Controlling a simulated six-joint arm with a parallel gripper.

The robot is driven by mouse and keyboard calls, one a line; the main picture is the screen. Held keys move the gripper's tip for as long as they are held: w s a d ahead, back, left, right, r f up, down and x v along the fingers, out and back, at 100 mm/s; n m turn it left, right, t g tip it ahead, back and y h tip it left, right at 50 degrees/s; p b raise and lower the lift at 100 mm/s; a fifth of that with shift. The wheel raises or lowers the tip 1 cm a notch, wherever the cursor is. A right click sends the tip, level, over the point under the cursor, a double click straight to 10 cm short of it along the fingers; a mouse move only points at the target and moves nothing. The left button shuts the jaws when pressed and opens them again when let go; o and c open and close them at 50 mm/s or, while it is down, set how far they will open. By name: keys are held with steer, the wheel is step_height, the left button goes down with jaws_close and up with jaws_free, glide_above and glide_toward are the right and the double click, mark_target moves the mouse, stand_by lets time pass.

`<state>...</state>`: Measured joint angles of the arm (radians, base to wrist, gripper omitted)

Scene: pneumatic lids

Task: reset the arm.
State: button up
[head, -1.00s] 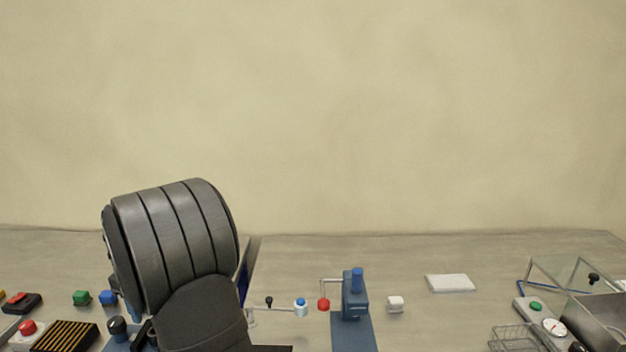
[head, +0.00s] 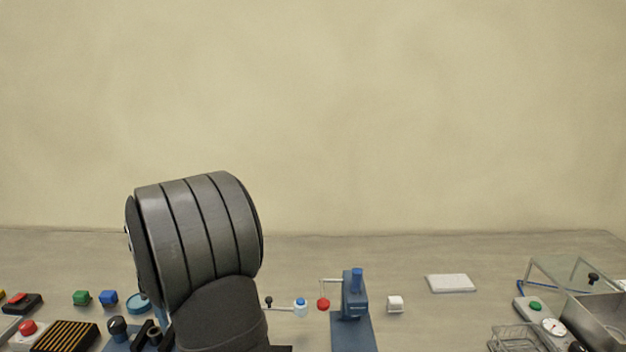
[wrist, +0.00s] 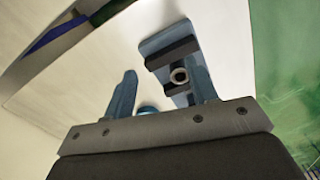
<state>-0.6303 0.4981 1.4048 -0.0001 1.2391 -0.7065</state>
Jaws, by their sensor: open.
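My gripper (wrist: 165,85) shows in the wrist view with its two blue fingers spread apart and nothing between them. Beyond the fingers is a blue fixture (wrist: 170,50) with black blocks and a grey ring, apart from the fingers as far as I can tell. In the head view my dark grey arm fills the left middle, and the gripper itself is hidden there.
A metal bin (head: 600,318) and wire basket (head: 518,338) are far right.

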steer(key=w+d+r, duration=0.1)
steer(key=d+r, duration=0.3)
steer(key=d, duration=0.2)
steer(key=w+a, duration=0.2)
steer(key=a, duration=2.3)
steer(key=s+a+f, duration=0.1)
steer(key=a+f, duration=0.1)
steer(key=s+a+f, duration=0.1)
steer(key=a+f, duration=0.1)
steer(key=a, duration=0.1)
steer(key=s+a+f, duration=0.1)
steer(key=a+f, duration=0.1)
steer(key=a, duration=0.1)
steer(key=shift+s+a, duration=0.15)
steer(key=shift+s, duration=0.1)
